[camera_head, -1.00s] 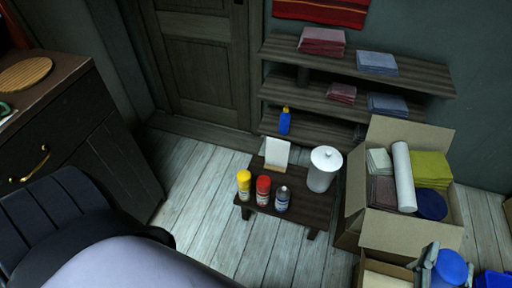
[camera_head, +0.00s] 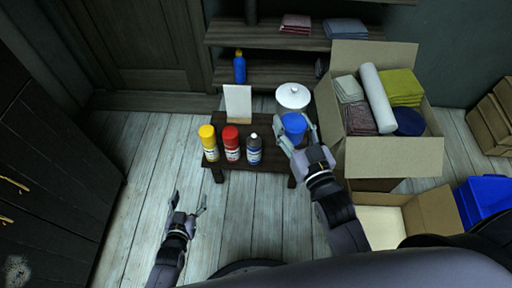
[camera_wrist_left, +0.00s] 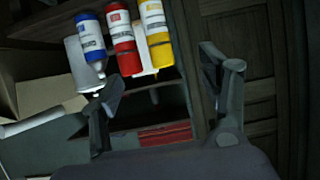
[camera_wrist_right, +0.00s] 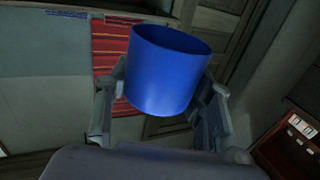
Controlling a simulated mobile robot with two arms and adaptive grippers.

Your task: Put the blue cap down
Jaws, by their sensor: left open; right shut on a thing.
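The blue cap (camera_head: 294,124) is between the fingers of my right gripper (camera_head: 295,133), which is shut on it. In the head view it overlaps the right end of the small dark table (camera_head: 272,162), in front of the white canister; I cannot tell its height above the table. In the right wrist view the cap (camera_wrist_right: 163,80) is a wide blue cup, slightly tilted, between both fingers. The blue-labelled bottle (camera_head: 254,152) stands on the table with a bare grey top. My left gripper (camera_head: 190,204) is open and empty over the floor, left of the table.
An open carton (camera_head: 385,160) with cloths is to the right. Shelves (camera_head: 266,74) are behind.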

